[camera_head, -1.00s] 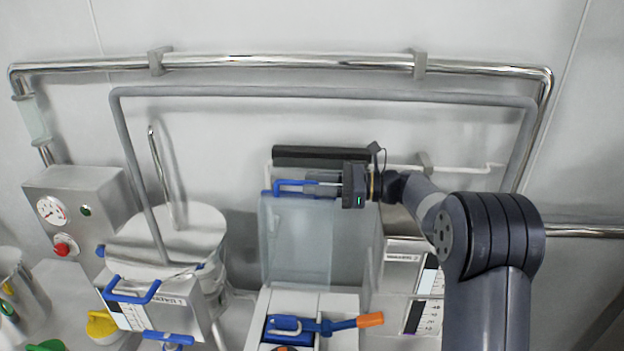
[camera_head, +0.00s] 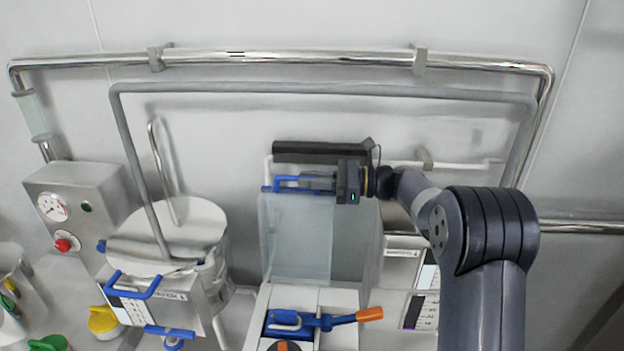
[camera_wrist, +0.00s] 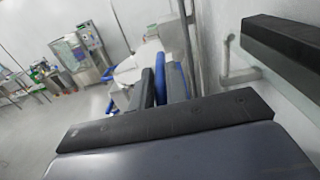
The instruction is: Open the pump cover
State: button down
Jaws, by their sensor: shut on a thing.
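The pump cover (camera_head: 298,240) is a translucent panel standing raised, close to upright, above the white pump housing. Its blue handle (camera_head: 283,180) is along the top edge. My gripper (camera_head: 318,182) reaches in from the right and is shut on this handle. The fingers hide part of the handle.
A blue lever with an orange tip (camera_head: 368,315) lies on the pump below. A steel vessel (camera_head: 185,240) stands to the left. Grey pipes (camera_head: 320,90) run above.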

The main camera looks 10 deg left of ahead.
jog(key=s+r+n+b, duration=0.1)
jog(key=s+n+b, duration=0.1)
jog(key=s, duration=0.4)
jog(key=shift+d+n+b, duration=0.15)
jog(key=shift+n+b, duration=0.25)
jog(key=shift+b, duration=0.4)
jog(key=shift+r, duration=0.1)
jog(key=c, duration=1.5)
grip_release()
jog(key=shift+w, duration=0.1)
jog(key=shift+o, duration=0.2)
jog(key=shift+d, duration=0.1)
jog(key=d+b, duration=0.2)
jog(key=d, duration=0.8)
jog(key=shift+w+d, duration=0.3)
jog(key=shift+d, duration=0.05)
